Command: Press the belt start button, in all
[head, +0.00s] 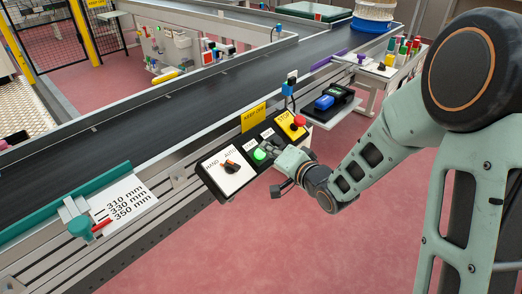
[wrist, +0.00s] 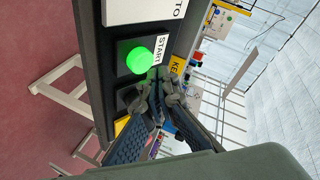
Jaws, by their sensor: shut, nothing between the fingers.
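The green start button (head: 260,154) sits on the dark control panel beside the belt. It shows bright green in the wrist view (wrist: 139,60), next to a START label (wrist: 163,46). My gripper (head: 272,150) is at the panel, just right of the green button. In the wrist view my gripper (wrist: 159,78) has its fingertips together, close to the button's lower right edge. The button's face is mostly uncovered. I cannot tell whether the fingertips touch the button or the panel. They partly hide the dark panel part beside it.
A red stop button (head: 299,121) on a yellow plate is at the panel's right end. A HAND/AUTO selector (head: 230,167) is at its left. The dark belt (head: 150,115) runs behind. A shelf with a blue item (head: 324,102) stands right of the panel.

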